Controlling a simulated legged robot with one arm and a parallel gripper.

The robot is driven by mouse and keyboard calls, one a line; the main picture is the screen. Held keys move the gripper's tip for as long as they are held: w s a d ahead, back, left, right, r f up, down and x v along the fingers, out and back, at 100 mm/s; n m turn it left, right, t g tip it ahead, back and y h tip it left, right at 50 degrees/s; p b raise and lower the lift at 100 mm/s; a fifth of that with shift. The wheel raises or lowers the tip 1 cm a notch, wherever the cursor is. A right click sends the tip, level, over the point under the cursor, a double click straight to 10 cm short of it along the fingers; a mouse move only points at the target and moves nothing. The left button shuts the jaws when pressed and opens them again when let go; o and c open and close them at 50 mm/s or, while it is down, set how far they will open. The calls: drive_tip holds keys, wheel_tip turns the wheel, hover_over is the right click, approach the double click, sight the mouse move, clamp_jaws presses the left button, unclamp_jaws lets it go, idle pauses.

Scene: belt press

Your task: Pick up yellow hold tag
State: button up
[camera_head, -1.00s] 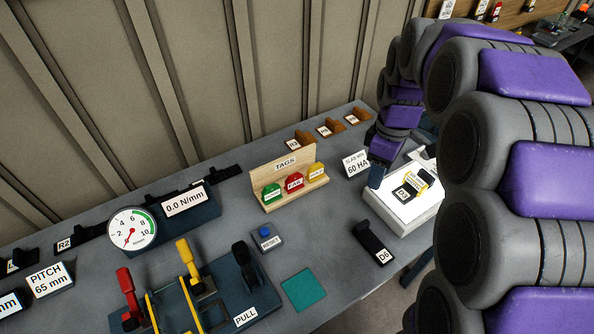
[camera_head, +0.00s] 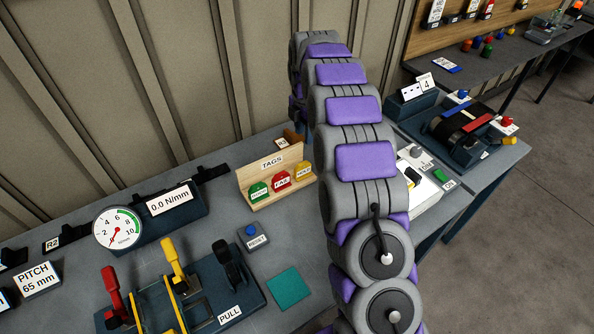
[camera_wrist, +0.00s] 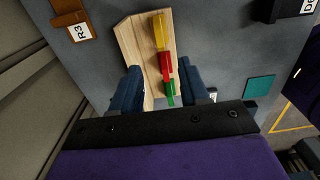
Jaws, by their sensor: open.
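The yellow hold tag (camera_head: 304,171) stands at the right end of a wooden tag rack (camera_head: 262,200) marked TAGS, beside a red tag (camera_head: 281,180) and a green tag (camera_head: 259,191). In the wrist view the yellow tag (camera_wrist: 160,32) is at the top of the row, with the red tag (camera_wrist: 167,66) and green tag (camera_wrist: 170,92) below it. My gripper (camera_wrist: 168,80) is open and empty in the wrist view. Its fingers appear on either side of the lower part of the row, with the yellow tag beyond the fingertips. The head view does not clearly show the fingers.
My arm hides part of the bench right of the rack. A reset button (camera_head: 252,235), teal square (camera_head: 289,287) and lever unit (camera_head: 190,290) are in front. A gauge (camera_head: 117,229) stands left. An R3 holder (camera_wrist: 75,27) is near the rack.

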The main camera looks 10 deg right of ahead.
sight(302, 163)
wheel_tip(302, 163, down, 12)
drive_tip(key=b, duration=0.2)
drive_tip(key=shift+b, duration=0.35)
drive_tip(key=f+b, duration=0.1)
drive_tip(key=f, duration=0.4)
drive_tip(key=shift+w+a+f+b, duration=0.1)
drive_tip(key=shift+a+b, duration=0.1)
drive_tip(key=shift+b, duration=0.2)
clamp_jaws()
